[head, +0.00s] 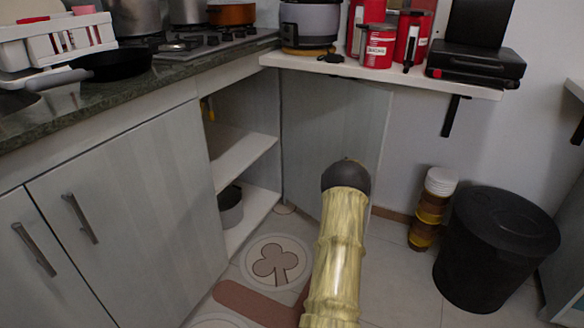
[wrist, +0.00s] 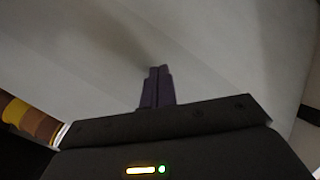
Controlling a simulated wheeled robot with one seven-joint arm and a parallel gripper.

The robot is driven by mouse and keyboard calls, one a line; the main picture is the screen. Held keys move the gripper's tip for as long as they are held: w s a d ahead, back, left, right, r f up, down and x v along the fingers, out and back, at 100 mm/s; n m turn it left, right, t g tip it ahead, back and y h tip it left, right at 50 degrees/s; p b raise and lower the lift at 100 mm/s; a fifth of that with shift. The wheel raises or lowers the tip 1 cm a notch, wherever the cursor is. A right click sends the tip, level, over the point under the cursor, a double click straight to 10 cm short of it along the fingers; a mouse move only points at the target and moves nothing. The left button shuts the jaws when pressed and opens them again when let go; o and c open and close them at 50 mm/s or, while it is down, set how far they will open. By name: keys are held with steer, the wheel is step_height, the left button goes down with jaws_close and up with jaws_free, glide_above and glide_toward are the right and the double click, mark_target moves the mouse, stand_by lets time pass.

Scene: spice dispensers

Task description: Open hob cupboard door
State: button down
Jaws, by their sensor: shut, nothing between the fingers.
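The hob cupboard (head: 246,165) under the counter stands open, with its pale shelves showing. A grey door panel (head: 330,125) is swung out at its right side, under the white worktop. I see no handle on the side facing me. My arm (head: 340,240) reaches toward this panel, and its dark end hides my gripper in the head view. In the wrist view my gripper (wrist: 157,75) has its fingers together, empty, pointing at a plain grey surface (wrist: 225,55) that looks like the door panel. I cannot tell whether they touch it.
A white worktop (head: 400,78) with red canisters overhangs the panel. A dark pot (head: 231,207) sits on the lower shelf. Closed cupboards (head: 125,190) stand at the left.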

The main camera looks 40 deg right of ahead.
steer(key=shift+d, duration=1.25)
steer(key=shift+w+d+p, duration=0.25)
steer(key=shift+d+p, duration=0.15)
steer(key=shift+d, duration=0.9)
steer(key=shift+w+d+p, duration=0.2)
steer(key=shift+d+p, duration=0.2)
steer(key=shift+d, duration=0.9)
steer(key=shift+s+a+r+p, duration=0.1)
steer(key=shift+s+a+p, duration=0.15)
steer(key=shift+a+p, duration=0.2)
steer(key=f+p+v, duration=0.1)
steer(key=p+v, duration=0.4)
steer(key=v, duration=0.3)
steer(key=shift+a+f, duration=0.25)
steer(key=shift+a, duration=0.4)
